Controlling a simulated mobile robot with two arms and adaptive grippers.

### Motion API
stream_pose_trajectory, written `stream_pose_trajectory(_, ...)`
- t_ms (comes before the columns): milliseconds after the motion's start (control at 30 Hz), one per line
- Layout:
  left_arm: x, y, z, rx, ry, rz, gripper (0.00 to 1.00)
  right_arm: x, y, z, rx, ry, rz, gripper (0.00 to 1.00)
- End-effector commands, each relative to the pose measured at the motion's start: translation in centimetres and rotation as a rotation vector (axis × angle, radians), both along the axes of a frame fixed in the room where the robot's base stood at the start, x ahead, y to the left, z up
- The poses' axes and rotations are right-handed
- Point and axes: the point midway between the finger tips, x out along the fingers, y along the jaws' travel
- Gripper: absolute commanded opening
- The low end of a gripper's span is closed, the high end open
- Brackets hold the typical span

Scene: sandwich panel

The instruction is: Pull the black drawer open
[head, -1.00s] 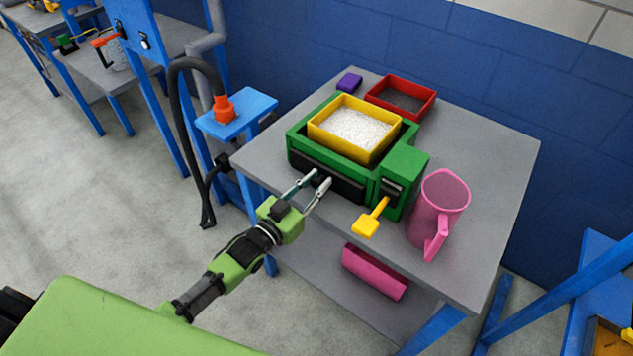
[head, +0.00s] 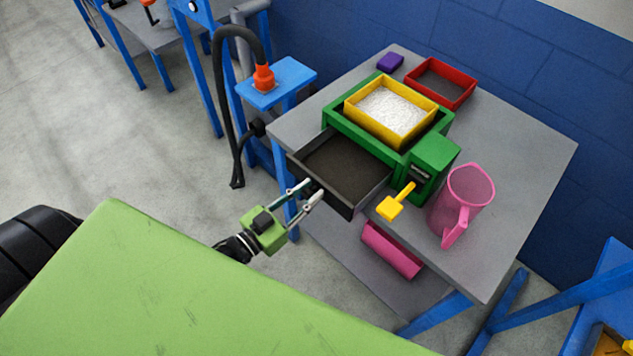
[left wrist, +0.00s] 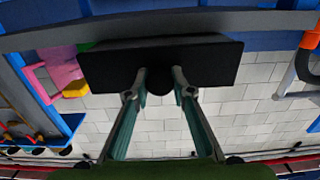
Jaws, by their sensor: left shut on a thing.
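The black drawer (head: 336,187) is pulled well out of the front of the green box (head: 333,119) in the head view. Its brown inside shows from above. My left gripper (head: 311,190) is at the middle of the drawer's front. In the left wrist view the drawer's dark front (left wrist: 218,62) spans the top, and the left gripper (left wrist: 161,82) is shut on its round knob, which is partly hidden between the fingertips. My right gripper is not in view.
A yellow tray of white grains (head: 391,112) sits on the green box. A yellow lever (head: 394,204) sticks out beside the drawer. A pink pitcher (head: 467,205), a red tray (head: 441,82) and a purple block (head: 390,61) stand on the grey table (head: 520,165).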

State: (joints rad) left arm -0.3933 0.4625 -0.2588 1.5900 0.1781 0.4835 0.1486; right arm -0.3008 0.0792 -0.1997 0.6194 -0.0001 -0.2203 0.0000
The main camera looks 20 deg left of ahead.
Motion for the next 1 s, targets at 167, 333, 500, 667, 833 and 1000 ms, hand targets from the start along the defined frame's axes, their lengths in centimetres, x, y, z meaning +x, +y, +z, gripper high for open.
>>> stream_pose_trajectory(167,0.0,0.0,-0.1,0.001,0.001,0.000,0.00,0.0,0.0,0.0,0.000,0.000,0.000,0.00)
stream_pose_trajectory(333,0.0,0.0,-0.1,0.001,0.001,0.000,0.39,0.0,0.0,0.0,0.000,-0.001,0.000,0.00)
stream_pose_trajectory(500,0.1,0.0,0.0,0.001,0.000,0.000,0.39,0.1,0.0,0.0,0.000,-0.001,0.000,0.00)
stream_pose_trajectory(667,-0.3,0.1,-0.1,0.001,0.001,0.000,0.39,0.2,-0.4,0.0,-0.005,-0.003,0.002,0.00)
stream_pose_trajectory(833,-2.6,0.9,-0.2,0.002,0.005,-0.001,0.39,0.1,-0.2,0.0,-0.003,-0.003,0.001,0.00)
stream_pose_trajectory(1000,-6.1,2.2,-0.2,0.002,0.006,-0.001,0.39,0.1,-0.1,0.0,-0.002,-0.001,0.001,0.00)
